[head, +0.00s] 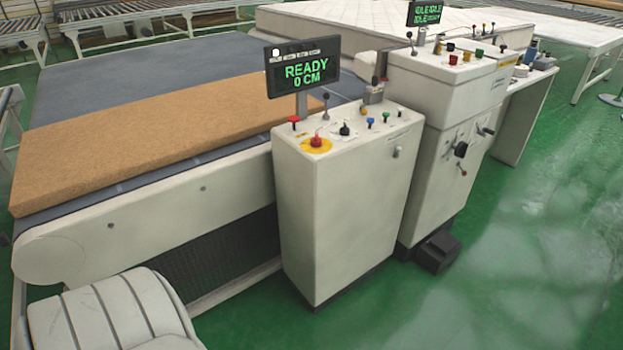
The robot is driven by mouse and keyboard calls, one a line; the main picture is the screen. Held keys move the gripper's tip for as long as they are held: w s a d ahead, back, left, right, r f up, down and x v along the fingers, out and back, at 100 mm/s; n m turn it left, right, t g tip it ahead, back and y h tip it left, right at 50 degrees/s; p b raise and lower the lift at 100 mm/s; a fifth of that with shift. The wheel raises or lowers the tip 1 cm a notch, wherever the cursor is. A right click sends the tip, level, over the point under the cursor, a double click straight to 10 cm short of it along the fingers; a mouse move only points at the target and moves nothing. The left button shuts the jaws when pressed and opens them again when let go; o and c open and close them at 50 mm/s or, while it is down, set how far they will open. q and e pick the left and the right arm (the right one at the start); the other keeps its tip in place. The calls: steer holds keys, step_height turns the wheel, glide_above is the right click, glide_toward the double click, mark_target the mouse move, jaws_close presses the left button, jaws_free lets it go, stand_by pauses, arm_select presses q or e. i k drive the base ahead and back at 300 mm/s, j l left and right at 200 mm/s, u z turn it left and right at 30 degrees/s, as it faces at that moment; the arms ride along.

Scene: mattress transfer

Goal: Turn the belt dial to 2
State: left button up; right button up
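A white control cabinet (345,210) stands beside the conveyor. On its sloped top are a red emergency button on a yellow ring (316,143), a black knob (345,129), a red knob (294,120), and small blue and green knobs. The black knob may be the belt dial; its setting and any numbers are too small to read. A screen (304,68) above the cabinet reads "READY 0 CM". Neither of my grippers is in view.
A brown mattress slab (150,130) lies on the grey conveyor belt (130,72). A taller white machine (450,110) with levers adjoins the cabinet on the right. A black box (437,252) sits at its foot. Green floor (500,270) is open in front and to the right.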

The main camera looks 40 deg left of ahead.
mark_target(345, 131)
steer(key=u, duration=1.15)
steer(key=i+l+u, duration=0.2)
steer(key=i+j, duration=0.1)
